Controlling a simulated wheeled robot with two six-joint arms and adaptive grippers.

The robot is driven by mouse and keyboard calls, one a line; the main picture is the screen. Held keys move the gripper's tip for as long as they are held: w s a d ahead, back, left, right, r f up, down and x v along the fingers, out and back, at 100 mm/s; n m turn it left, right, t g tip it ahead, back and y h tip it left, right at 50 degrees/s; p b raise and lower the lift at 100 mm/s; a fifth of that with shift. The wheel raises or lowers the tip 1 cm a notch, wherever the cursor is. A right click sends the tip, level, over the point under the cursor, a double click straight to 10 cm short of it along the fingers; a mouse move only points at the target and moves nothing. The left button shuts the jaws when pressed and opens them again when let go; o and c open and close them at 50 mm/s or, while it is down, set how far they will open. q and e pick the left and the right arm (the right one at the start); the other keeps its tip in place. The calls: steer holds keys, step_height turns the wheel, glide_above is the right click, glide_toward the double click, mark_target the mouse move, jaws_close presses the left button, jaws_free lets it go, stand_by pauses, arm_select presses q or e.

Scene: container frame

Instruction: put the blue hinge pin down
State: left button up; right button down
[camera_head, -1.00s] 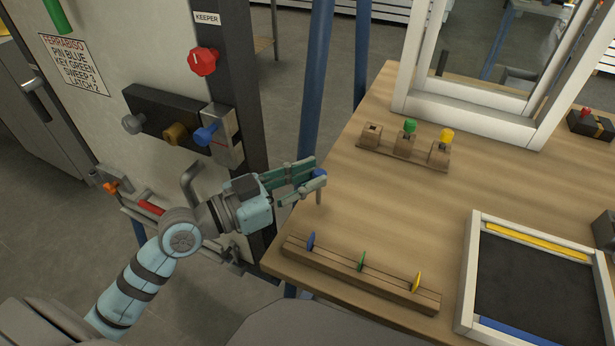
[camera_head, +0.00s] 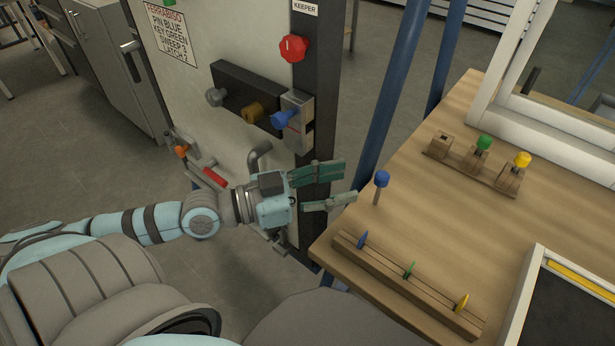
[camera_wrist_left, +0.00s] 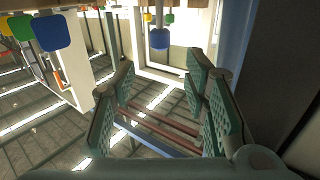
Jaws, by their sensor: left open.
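The blue hinge pin (camera_head: 381,180) has a round blue head and a thin grey shaft. It stands upright near the left edge of the wooden table (camera_head: 420,215), apart from my gripper. I cannot tell whether its foot sits in a hole. My left gripper (camera_head: 347,182) is open and empty, just left of the pin. In the left wrist view the blue pin head (camera_wrist_left: 159,38) shows beyond the open fingers (camera_wrist_left: 170,100). My right gripper is not in view.
A rail with blue, green and yellow discs (camera_head: 408,285) lies in front of the pin. A block rack (camera_head: 470,165) with green and yellow pins stands behind. Left of the table is a door panel with a red knob (camera_head: 293,48) and a blue knob (camera_head: 285,118).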

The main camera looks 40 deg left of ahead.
arm_select(q)
steer(key=p+v, duration=0.3)
steer(key=v, duration=0.2)
steer(key=shift+s+a, duration=0.2)
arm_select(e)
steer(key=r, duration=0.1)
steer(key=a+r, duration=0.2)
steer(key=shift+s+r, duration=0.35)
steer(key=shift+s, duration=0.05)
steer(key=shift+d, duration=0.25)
